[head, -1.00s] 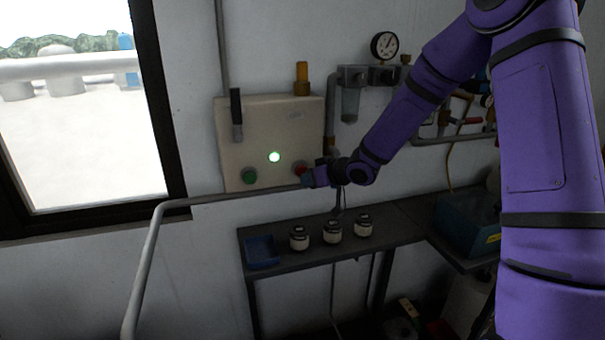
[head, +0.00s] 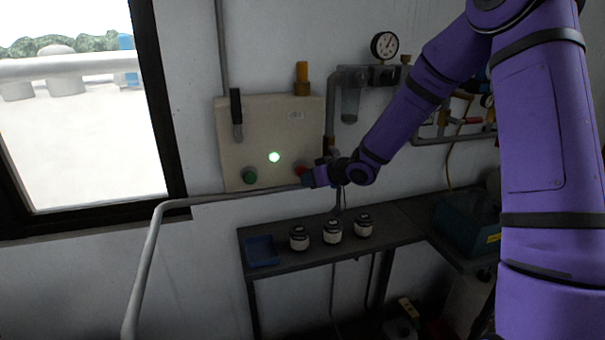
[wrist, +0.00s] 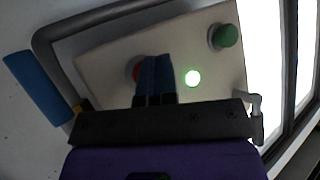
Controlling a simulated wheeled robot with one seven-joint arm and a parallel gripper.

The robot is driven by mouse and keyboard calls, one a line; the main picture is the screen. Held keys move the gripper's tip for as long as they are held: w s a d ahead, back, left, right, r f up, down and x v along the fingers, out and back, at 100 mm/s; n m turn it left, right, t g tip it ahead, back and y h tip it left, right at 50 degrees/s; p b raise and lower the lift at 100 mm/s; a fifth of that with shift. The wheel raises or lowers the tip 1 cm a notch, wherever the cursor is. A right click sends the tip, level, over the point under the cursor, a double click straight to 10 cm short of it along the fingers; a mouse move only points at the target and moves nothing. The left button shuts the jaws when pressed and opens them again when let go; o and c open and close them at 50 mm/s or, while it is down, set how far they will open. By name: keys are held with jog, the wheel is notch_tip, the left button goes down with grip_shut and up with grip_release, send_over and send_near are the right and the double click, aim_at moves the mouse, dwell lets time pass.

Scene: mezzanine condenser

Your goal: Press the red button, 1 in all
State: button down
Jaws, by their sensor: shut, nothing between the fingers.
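The red button (head: 299,170) is at the lower right of the beige control box (head: 260,125) on the wall. In the wrist view the red button (wrist: 137,71) shows only as a sliver beside the fingers, which hide most of it. My gripper (head: 306,178) is shut and empty, its blue fingertips in front of the button. In the wrist view my gripper (wrist: 156,75) overlaps the button's edge; I cannot tell whether it touches. A lit green-white lamp (head: 274,157) and a green button (head: 250,176) are on the same box.
A black lever (head: 236,108) is on the box's left. A shelf below holds a blue tray (head: 262,251) and three jars (head: 332,232). A gauge (head: 384,45) and pipes are at the right.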

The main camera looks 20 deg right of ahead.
jog(key=shift+w, duration=0.15)
jog(key=shift+w, duration=0.3)
jog(key=shift+w, duration=0.55)
dwell(1.1)
jog(key=shift+s, duration=1)
jog(key=shift+s, duration=2.5)
